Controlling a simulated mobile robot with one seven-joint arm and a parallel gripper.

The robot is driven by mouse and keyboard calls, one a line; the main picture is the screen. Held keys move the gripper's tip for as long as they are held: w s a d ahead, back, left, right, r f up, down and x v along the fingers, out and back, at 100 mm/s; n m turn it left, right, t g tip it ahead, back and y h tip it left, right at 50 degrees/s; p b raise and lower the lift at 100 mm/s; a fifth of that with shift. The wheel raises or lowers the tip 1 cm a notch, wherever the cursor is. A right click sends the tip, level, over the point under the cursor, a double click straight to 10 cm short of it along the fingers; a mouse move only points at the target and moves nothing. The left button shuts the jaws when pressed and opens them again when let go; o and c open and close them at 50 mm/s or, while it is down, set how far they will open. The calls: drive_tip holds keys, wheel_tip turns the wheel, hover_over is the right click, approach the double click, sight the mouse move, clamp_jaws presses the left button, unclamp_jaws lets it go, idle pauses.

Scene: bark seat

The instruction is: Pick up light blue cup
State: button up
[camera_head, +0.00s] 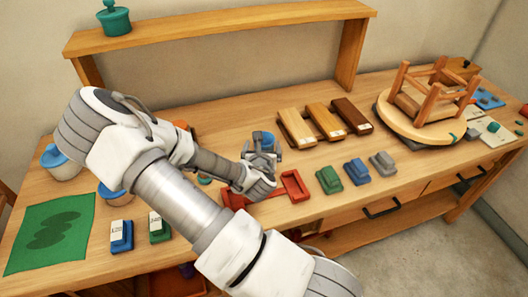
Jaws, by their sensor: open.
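A small light blue cup (264,137) shows just behind my gripper on the workbench, and its lower part is hidden by the gripper. My gripper (262,157) is open, with its fingers at the near side of the cup. I cannot tell whether they touch it or reach around it. My arm comes in from the lower right, bends at the left and reaches back to the middle of the bench.
A red tray (296,186) lies right by my gripper. Wooden blocks (297,129) and an upturned stool (420,110) are to the right. A blue-topped pot (62,172) and a green mat (48,236) are at left. A raised shelf (220,24) spans the back.

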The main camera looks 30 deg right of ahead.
sight(264, 136)
drive_tip(key=shift+x, duration=3.95)
drive_tip(key=shift+d, duration=0.15)
drive_tip(key=c, duration=1.2)
